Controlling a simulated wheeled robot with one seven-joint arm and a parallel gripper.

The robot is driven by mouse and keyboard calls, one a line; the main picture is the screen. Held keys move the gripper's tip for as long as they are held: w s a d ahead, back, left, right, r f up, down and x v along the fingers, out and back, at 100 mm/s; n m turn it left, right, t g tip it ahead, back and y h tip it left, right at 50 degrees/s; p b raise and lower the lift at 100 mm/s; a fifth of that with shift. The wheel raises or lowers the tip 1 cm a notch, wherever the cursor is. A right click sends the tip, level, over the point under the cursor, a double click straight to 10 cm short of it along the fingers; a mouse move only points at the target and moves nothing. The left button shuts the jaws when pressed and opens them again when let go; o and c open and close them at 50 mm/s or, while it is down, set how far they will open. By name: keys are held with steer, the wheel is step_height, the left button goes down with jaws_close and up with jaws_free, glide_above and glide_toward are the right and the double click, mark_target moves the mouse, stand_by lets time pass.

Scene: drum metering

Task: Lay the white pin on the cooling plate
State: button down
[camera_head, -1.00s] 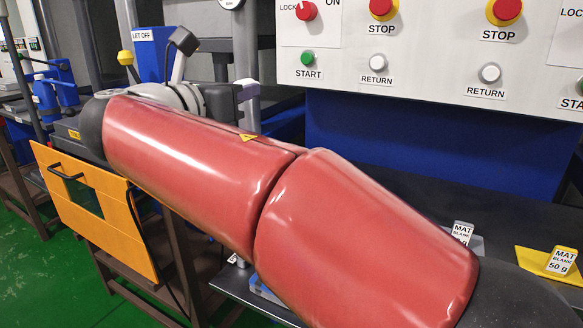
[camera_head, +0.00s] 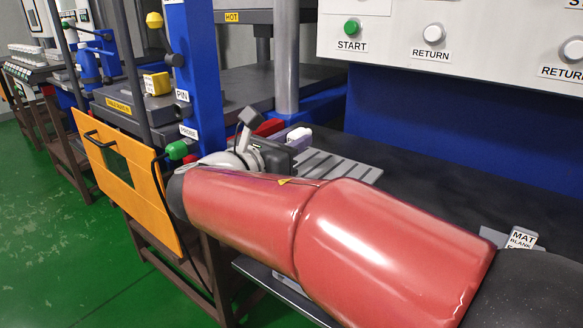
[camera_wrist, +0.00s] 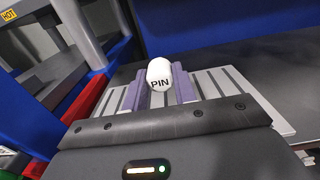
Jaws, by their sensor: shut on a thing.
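The white pin (camera_wrist: 159,74), a rounded end marked PIN, is held between the two purple fingers of my gripper (camera_wrist: 159,88) in the wrist view. The pin also shows in the head view (camera_head: 298,135), partly hidden by the gripper. The cooling plate (camera_wrist: 243,91) is a grey slatted plate; in the wrist view it lies behind and to both sides of the fingers. In the head view the cooling plate (camera_head: 340,168) shows just right of my gripper (camera_head: 292,143). I cannot tell whether the pin touches the plate.
A blue press column (camera_head: 193,60) with PIN and PROBE labels stands left of my gripper. A red part (camera_wrist: 89,97) lies close to the left. A green-tipped probe (camera_head: 179,150) and an orange panel (camera_head: 125,180) are at the left.

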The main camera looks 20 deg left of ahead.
steer(key=shift+f, duration=2.35)
steer(key=shift+f+b, duration=0.1)
steer(key=shift+b, duration=0.2)
steer(key=c, duration=1.1)
jaws_free()
steer(key=shift+r, duration=0.2)
steer(key=v, duration=1.2)
steer(key=shift+f, duration=0.15)
steer(key=shift+a, duration=0.1)
